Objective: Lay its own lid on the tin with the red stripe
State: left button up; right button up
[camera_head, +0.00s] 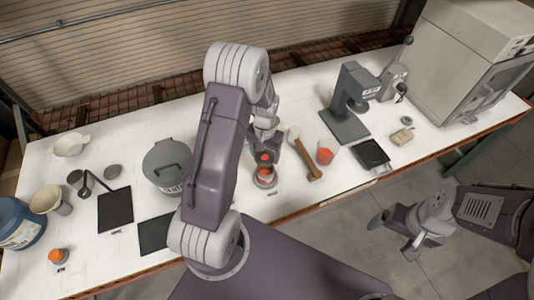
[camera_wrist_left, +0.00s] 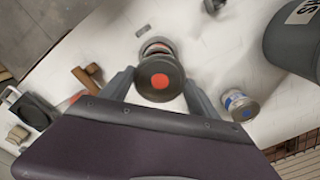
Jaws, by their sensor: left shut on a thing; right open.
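My left gripper (camera_head: 266,152) is shut on a dark round lid with a red spot (camera_wrist_left: 160,78); the lid also shows in the head view (camera_head: 264,157). A small tin with a red stripe (camera_head: 265,179) stands on the white table just below the lid. In the left wrist view the tin (camera_wrist_left: 157,46) is partly hidden behind the lid, and I cannot tell whether they touch. My right gripper (camera_head: 393,229) is open and empty, away from the table over the floor.
A tin with a blue stripe (camera_wrist_left: 240,106) stands nearby in the wrist view. A grey lidded pot (camera_head: 167,166) is left of my left arm. A wooden-handled tool (camera_head: 308,160) and a red-and-white container (camera_head: 325,153) stand to the right. A grey stand (camera_head: 346,105) is behind.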

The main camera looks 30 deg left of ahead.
pick_arm(q)
jog(key=shift+w+d+f+b, duration=0.1)
jog(key=shift+d+f+b, duration=0.1)
jog(key=shift+f+b, duration=0.3)
notch_tip(320, 180, down, 4)
jog(key=b, duration=0.3)
jog(key=shift+a+r, duration=0.1)
jog(key=shift+f, duration=0.5)
jog(key=shift+f+b, duration=0.7)
jog(key=shift+f, duration=0.05)
dwell(0.3)
jog(key=o, duration=1.5)
